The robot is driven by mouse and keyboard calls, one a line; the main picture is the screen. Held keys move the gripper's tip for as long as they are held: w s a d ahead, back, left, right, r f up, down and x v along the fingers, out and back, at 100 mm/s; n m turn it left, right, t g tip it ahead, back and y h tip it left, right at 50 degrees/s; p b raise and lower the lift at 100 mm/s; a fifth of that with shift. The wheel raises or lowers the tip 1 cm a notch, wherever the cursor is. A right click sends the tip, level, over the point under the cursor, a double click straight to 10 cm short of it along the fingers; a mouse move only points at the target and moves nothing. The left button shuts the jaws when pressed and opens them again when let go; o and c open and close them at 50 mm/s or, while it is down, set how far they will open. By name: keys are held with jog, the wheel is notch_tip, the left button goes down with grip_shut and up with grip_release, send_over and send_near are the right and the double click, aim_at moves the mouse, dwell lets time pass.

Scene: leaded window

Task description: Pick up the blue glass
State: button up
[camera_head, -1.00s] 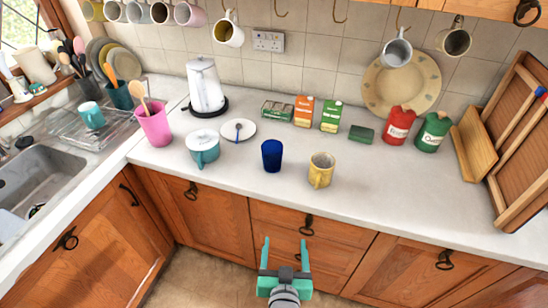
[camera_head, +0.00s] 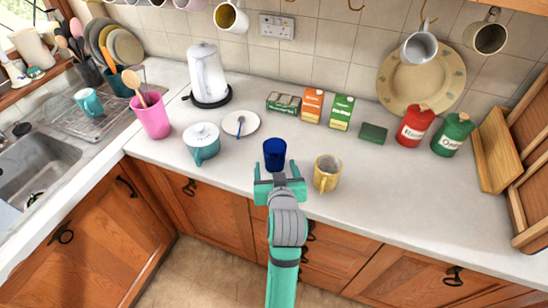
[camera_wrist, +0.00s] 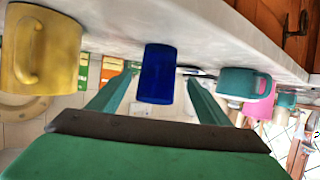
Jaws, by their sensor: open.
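The blue glass (camera_head: 274,153) stands upright on the white worktop, near its front edge. My gripper (camera_head: 276,172) is at the front side of the glass, with its jaws open. One green finger shows on each side of the glass's lower part. In the wrist view, which is upside down, the glass (camera_wrist: 157,72) appears centred between the two open fingers, with a gap on each side. I cannot tell how far the fingertips reach around it. The gripper hides the foot of the glass in the head view.
A yellow mug (camera_head: 327,174) stands close to the right of the glass. A teal lidded pot (camera_head: 202,146) and a white saucer (camera_head: 240,123) stand to the left. Cartons (camera_head: 312,105) stand behind. The worktop (camera_head: 400,190) right of the mug is clear.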

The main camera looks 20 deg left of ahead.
jog(key=shift+w+a+f, duration=0.1)
jog(key=shift+w+f, duration=0.2)
jog(key=shift+w, duration=0.25)
jog(key=shift+x, duration=2.7)
jog(key=shift+w+r, duration=0.1)
jog(key=c, duration=1.3)
jog(key=shift+c, duration=0.2)
jog(key=shift+r, duration=0.2)
